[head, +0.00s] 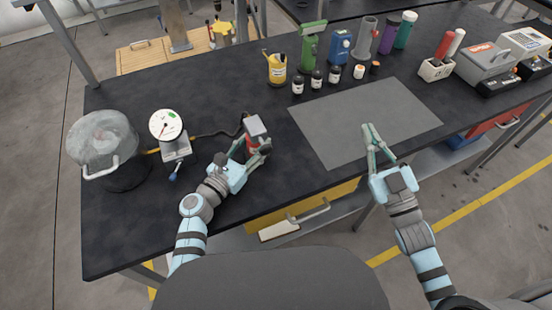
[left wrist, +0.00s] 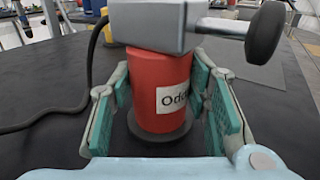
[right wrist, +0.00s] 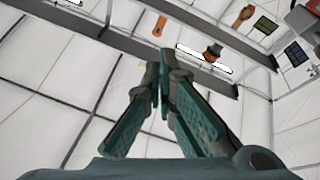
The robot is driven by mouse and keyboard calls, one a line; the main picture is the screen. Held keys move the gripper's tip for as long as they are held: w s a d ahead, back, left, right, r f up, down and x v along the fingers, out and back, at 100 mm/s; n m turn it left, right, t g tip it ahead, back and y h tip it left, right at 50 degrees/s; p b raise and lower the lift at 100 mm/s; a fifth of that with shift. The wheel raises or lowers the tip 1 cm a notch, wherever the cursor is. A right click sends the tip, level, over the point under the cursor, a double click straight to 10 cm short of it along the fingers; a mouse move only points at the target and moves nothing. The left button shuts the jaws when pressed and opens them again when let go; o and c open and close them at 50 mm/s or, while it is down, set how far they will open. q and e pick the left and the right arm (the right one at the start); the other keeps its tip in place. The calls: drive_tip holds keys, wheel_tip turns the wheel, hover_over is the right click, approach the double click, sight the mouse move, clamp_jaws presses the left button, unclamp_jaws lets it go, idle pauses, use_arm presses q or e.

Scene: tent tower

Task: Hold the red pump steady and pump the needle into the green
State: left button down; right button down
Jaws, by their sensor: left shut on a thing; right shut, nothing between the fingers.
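The red pump (head: 250,147) stands upright on the dark table, with a grey head and a black hose at its back. In the left wrist view, its red body (left wrist: 160,80) sits between my left fingers and a black knob (left wrist: 267,32) sticks out right of its grey head. My left gripper (head: 256,153) is shut on the pump body. The round white gauge (head: 166,124) stands left of the pump; its needle and small green marks are too small to read exactly. My right gripper (head: 372,138) is shut and empty over the grey mat, away from the pump.
A yellow tool cup (head: 277,70), small bottles and a green device (head: 313,45) stand behind. The grey mat (head: 335,110) is otherwise bare. A red-and-white marker holder (head: 436,70) stands at right.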

drive_tip(key=s+a+f+n+g+y, duration=0.3)
drive_tip(key=s+a+n+g+y, duration=0.1)
drive_tip(key=n, duration=0.7)
drive_tip(key=s+a+f+n+g+y, duration=0.4)
drive_tip(key=n+g, duration=0.5)
drive_tip(key=n, duration=0.3)
drive_tip(key=a+y, duration=0.1)
drive_tip(key=y, duration=0.1)
drive_tip(key=shift+a+y, duration=0.35)
drive_tip(key=shift+y, duration=0.05)
drive_tip(key=shift+a+r, duration=0.1)
approach(263, 146)
drive_tip(key=s+a+f, duration=0.1)
drive_tip(key=s+a, duration=0.2)
drive_tip(key=a, duration=0.1)
drive_tip(key=w+a, duration=0.2)
drive_tip(key=w, duration=0.1)
drive_tip(key=shift+w, duration=0.35)
